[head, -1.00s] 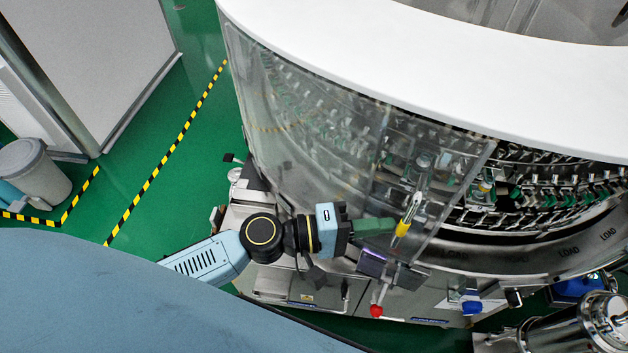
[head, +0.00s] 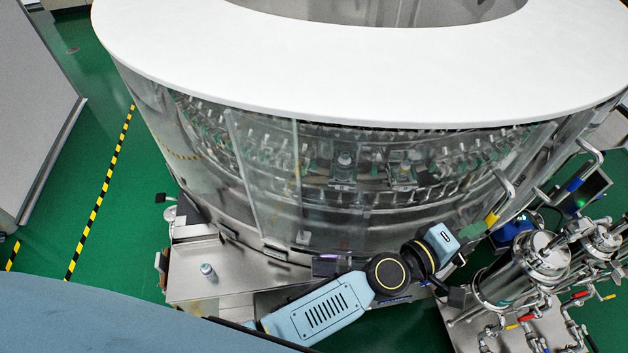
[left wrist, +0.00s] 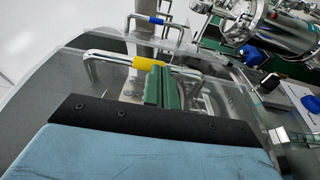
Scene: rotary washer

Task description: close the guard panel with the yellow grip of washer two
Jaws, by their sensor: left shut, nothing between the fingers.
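The clear curved guard panel (head: 400,215) of the washer spans the front opening, with racks of bottle holders showing through it. Its metal handle with the yellow grip (head: 491,218) stands at the right part of the front; the yellow grip (left wrist: 149,64) also shows in the left wrist view. My left gripper (head: 472,230) has its green fingers shut and empty, at the left side of the yellow grip. In the left wrist view the fingers (left wrist: 158,88) overlap the handle; I cannot tell whether they press on it. My right gripper is not in view.
A second handle with a blue grip (head: 575,184) is a short way right of the yellow one. Steel tanks (head: 522,272) and valves crowd the lower right. A steel ledge (head: 215,275) with a small bottle lies at lower left. Green floor is clear further left.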

